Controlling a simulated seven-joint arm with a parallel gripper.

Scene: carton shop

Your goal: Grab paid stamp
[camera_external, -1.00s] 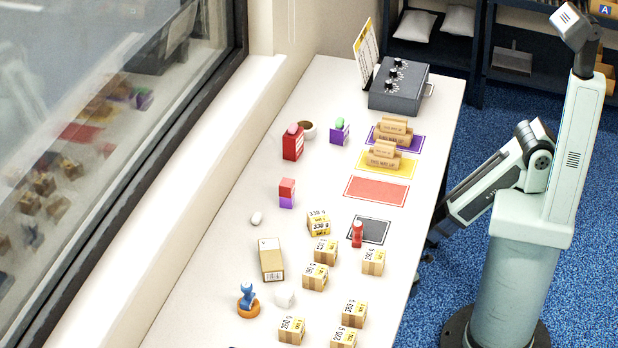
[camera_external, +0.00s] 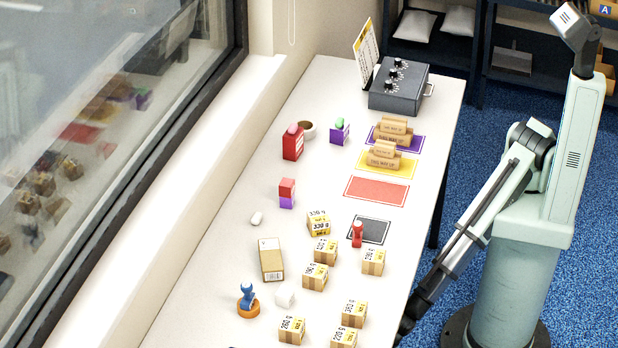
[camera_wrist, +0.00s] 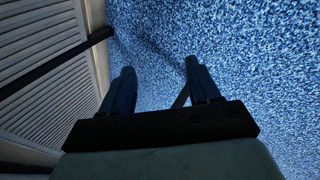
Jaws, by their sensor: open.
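A small red stamp-like piece (camera_external: 357,234) stands upright at the left edge of a black mat (camera_external: 374,231) on the table. No "paid" lettering is readable on it. Other upright pieces could also be stamps: a red block with a pink top (camera_external: 292,145), a purple block with a green top (camera_external: 340,132), and a red-over-purple block (camera_external: 287,194). My gripper (camera_wrist: 157,78) is open and empty in the wrist view, facing the blue carpet. In the external view my arm's end is low beside the table's right edge, mostly hidden, apart from all these pieces.
Several small cartons (camera_external: 315,277) stand on the near half of the table. A red mat (camera_external: 377,190) lies clear. A grey box with knobs (camera_external: 399,90) is at the far end. The window wall bounds the left.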

